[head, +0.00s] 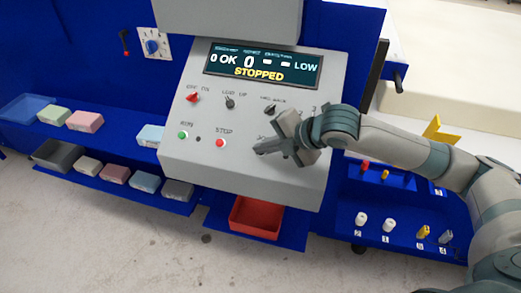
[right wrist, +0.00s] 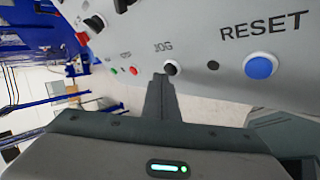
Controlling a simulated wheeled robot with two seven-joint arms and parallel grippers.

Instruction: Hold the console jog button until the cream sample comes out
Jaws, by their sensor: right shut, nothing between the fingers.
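The grey console (head: 215,120) stands in the middle of the head view, and its display (head: 262,68) reads STOPPED. My right gripper (head: 258,150) is shut and empty, low over the right part of the console face. In the right wrist view its fingertips (right wrist: 160,78) are beside the black jog button (right wrist: 171,68), which has a pale ring. Whether they touch it, I cannot tell. A pale cream-beige block (head: 88,166) lies on the lower left shelf. My left gripper is out of view.
A blue RESET button (right wrist: 260,66) is right of JOG. The red STOP button (head: 220,143) and green RUN button (head: 183,135) are to the left. An empty red bin (head: 256,218) is below the console. Coloured foam blocks (head: 84,121) lie on the left shelves.

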